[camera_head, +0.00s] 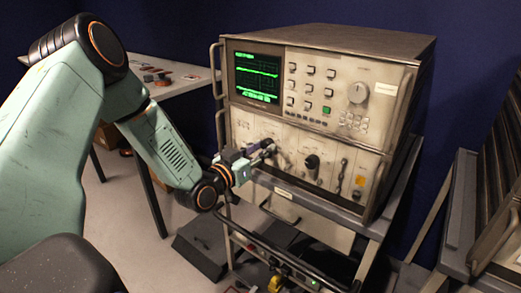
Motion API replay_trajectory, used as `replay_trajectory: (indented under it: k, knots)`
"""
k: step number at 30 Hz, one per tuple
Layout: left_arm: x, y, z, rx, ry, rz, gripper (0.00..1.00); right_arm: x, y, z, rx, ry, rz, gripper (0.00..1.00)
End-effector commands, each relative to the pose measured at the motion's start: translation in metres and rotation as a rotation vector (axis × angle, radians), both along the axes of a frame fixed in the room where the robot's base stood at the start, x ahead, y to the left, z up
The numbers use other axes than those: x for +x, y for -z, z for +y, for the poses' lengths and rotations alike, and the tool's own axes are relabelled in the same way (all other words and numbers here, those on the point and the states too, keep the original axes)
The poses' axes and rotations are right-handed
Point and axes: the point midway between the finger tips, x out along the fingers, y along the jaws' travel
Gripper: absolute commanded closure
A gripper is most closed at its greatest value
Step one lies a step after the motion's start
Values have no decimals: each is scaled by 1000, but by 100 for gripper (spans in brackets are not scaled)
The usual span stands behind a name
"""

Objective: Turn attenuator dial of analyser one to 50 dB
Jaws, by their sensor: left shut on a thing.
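The analyser (335,110) is a beige instrument on a cart, with a lit green screen (257,78) at its upper left. The screen's text is too small to read surely. My left gripper (266,147) is at the left part of the lower front panel, shut on a small dial there. The gripper's fingers mostly hide that dial, so its pointer and scale cannot be read. A black knob (312,162) sits on the panel to the right of the gripper, apart from it. A large pale knob (357,92) is on the upper panel. My right gripper is not in view.
The cart (300,200) has a grey top and a dark front handle. A table (165,85) with small parts stands behind on the left. Another rack (462,215) stands at the right edge. Patch cables hang on the panel's right side.

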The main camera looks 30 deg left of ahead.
Motion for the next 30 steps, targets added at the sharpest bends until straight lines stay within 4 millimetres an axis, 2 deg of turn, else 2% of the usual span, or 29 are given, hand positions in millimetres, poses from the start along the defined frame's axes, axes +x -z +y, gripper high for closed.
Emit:
replay_trajectory:
  k: [1,6,15,22,23,30]
  knots:
    - [0,0,0,0,0,0,87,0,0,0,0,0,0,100]
    - [0,0,0,0,0,0,100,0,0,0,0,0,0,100]
    - [0,-1,0,77,0,-5,100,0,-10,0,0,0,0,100]
    - [0,0,0,79,0,-7,100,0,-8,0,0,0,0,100]
    - [0,0,0,79,0,-7,66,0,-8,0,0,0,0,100]
    - [0,0,0,78,0,-6,46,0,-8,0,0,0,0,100]
